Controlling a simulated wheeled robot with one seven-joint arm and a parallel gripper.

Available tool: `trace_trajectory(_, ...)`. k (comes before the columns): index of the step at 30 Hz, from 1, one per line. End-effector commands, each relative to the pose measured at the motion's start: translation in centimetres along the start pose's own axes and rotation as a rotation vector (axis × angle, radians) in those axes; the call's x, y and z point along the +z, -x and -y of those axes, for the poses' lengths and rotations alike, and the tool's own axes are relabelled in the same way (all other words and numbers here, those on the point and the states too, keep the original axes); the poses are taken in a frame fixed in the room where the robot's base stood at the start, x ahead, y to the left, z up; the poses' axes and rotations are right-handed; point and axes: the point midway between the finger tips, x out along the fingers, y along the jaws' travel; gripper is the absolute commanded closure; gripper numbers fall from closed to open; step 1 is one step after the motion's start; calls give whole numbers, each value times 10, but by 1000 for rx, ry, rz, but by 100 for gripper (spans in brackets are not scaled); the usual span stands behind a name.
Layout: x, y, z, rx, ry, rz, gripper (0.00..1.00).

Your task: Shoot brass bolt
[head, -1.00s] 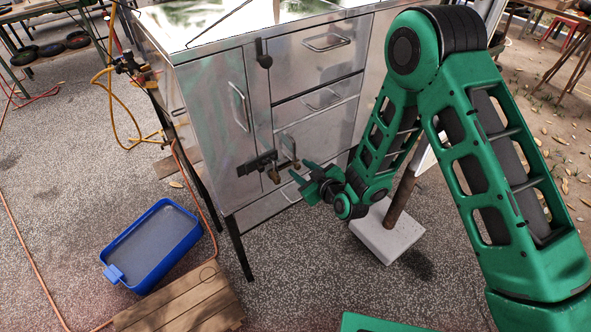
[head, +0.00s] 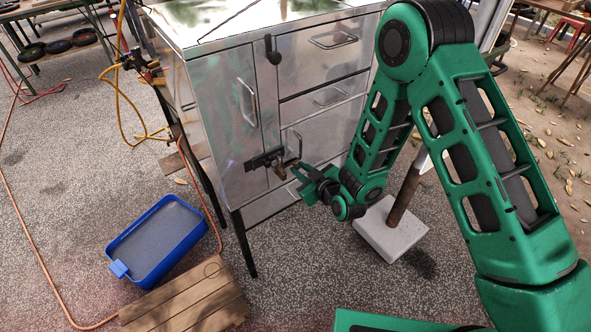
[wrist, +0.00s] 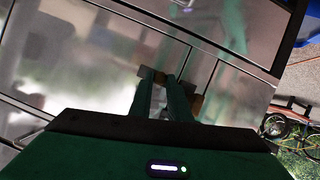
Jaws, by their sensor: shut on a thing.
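The brass bolt (head: 281,172) is on a dark mounting plate (head: 266,158) low on the front of a metal cabinet, by the free edge of its left door (head: 222,110). My gripper (head: 293,172) reaches in from the right and is shut on a brass part of the bolt, probably its knob. In the wrist view my green fingers (wrist: 163,84) are close together against the cabinet front, with a brass piece (wrist: 160,76) at their tips. Another brass piece (wrist: 197,103) shows right of the fingers. The fingers hide part of the bolt, so I cannot tell how far it is slid.
A dark latch (head: 272,50) hangs at the cabinet's top edge. Drawers with bar handles (head: 333,39) are right of the door. A blue tray (head: 157,240) and a wooden pallet (head: 185,298) lie on the floor. A post on a white block (head: 390,230) stands below my arm.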

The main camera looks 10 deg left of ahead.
Motion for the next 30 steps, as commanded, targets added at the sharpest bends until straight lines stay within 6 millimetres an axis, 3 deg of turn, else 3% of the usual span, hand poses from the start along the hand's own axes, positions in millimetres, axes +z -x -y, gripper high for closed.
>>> trace_trajectory(11, 2, 3, -3, 8, -5, 3, 100)
trace_trajectory(12, 2, 3, -3, 8, -5, 3, 81)
trace_trajectory(14, 2, 3, -3, 7, -6, 3, 67)
trace_trajectory(15, 2, 3, -3, 8, -6, 3, 65)
trace_trajectory(24, 2, 4, -4, 9, -5, 3, 65)
trace_trajectory(30, -5, 10, 7, -10, 4, -3, 65)
